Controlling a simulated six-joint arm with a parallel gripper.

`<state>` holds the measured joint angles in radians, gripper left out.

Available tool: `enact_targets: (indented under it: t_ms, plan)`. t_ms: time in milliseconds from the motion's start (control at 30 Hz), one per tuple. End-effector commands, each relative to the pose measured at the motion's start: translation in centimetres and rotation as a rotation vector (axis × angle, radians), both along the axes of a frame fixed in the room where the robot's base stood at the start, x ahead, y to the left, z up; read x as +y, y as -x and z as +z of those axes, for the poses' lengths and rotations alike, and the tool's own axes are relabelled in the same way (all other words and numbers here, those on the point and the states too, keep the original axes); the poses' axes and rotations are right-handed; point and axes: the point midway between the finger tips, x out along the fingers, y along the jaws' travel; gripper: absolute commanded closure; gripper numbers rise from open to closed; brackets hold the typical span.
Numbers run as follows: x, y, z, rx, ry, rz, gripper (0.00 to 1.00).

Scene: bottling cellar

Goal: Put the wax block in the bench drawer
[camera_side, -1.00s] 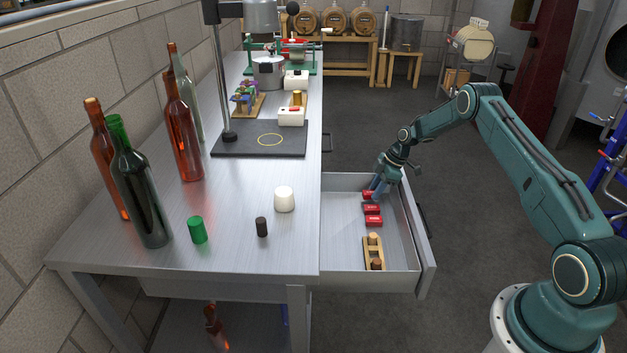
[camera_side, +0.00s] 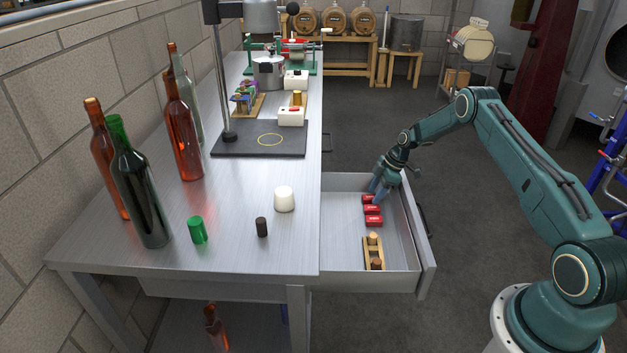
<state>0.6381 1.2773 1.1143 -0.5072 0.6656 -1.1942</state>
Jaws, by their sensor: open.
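The bench drawer (camera_side: 345,230) is pulled open on the right side of the bench. Three small red blocks with pale labels lie in a row inside it: the far one (camera_side: 369,199), the middle one (camera_side: 372,210) and the near one (camera_side: 374,221). They look like wax blocks; I cannot tell which one the task means. My gripper (camera_side: 376,188) is open, at the far end of the drawer, just above the far red block. The fingers look empty and seem apart from the block, though they partly overlap it in the picture.
A wooden holder (camera_side: 365,254) lies in the drawer's near end. On the bench (camera_side: 240,254) stand a white cylinder (camera_side: 284,199), a dark cylinder (camera_side: 262,227), a green cap (camera_side: 197,230) and several bottles. A black stand base (camera_side: 230,146) is farther back. The drawer's left half is clear.

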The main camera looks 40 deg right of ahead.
Motion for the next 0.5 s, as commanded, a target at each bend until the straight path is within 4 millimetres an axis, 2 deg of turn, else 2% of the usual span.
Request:
enact_targets:
  t_ms: [267,500]
  plan:
    - [0.0,0.0,0.7,0.000,0.000,0.000,0.52]
    - [-0.7,0.4,3.2,-0.001,0.001,-0.002,0.52]
